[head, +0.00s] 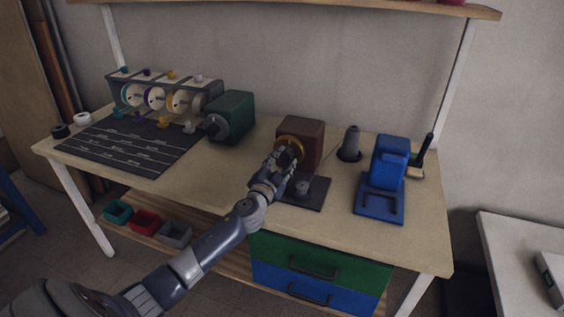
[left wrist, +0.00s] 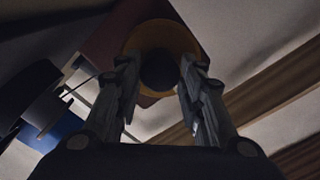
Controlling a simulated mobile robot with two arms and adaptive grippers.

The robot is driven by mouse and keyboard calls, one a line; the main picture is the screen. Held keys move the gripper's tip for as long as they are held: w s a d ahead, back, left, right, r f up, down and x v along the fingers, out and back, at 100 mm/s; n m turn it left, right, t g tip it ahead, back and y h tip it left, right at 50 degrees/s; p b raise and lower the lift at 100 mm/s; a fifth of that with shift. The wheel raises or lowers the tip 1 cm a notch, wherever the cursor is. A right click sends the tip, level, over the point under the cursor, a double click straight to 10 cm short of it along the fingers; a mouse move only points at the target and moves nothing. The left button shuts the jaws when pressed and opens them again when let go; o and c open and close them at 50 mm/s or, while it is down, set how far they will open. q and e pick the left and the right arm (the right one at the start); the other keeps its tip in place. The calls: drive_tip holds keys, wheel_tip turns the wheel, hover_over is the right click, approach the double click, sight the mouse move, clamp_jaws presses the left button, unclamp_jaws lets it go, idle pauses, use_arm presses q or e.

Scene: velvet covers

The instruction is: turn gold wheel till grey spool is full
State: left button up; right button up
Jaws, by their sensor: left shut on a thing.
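The gold wheel (head: 290,141) is on the front of a brown box (head: 312,134) on the workbench. In the left wrist view the gold wheel (left wrist: 158,36) has a dark round hub, with the brown box behind it. My left gripper (head: 282,161) is at the wheel and shut on it; its two fingers (left wrist: 158,78) stand on either side of the hub. A small grey round part (head: 303,187), perhaps the grey spool, sits on a dark plate in front of the box. How much thread it holds is too small to tell. My right gripper is not in view.
A dark grey cone (head: 350,143) and a blue device (head: 387,167) stand right of the box. A green box (head: 231,116) with a grey wheel stands left, near a rack of several spools (head: 160,92). A dark mat (head: 125,146) lies at left.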

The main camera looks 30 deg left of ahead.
use_arm(q)
drive_tip(key=m, duration=0.8)
drive_tip(key=shift+p, duration=0.3)
drive_tip(key=m, duration=0.3)
drive_tip(key=shift+m, duration=0.4)
drive_tip(key=m+p, duration=0.1)
drive_tip(key=m, duration=0.2)
drive_tip(key=shift+r, duration=0.1)
drive_tip(key=m+p, duration=0.1)
drive_tip(key=m, duration=0.3)
drive_tip(key=m+p, duration=0.1)
drive_tip(key=m, duration=0.2)
drive_tip(key=shift+m, duration=0.4)
drive_tip(key=m+p, duration=0.2)
drive_tip(key=m, duration=0.2)
drive_tip(key=shift+d, duration=0.1)
drive_tip(key=shift+m+p, duration=0.4)
drive_tip(key=shift+m, duration=1)
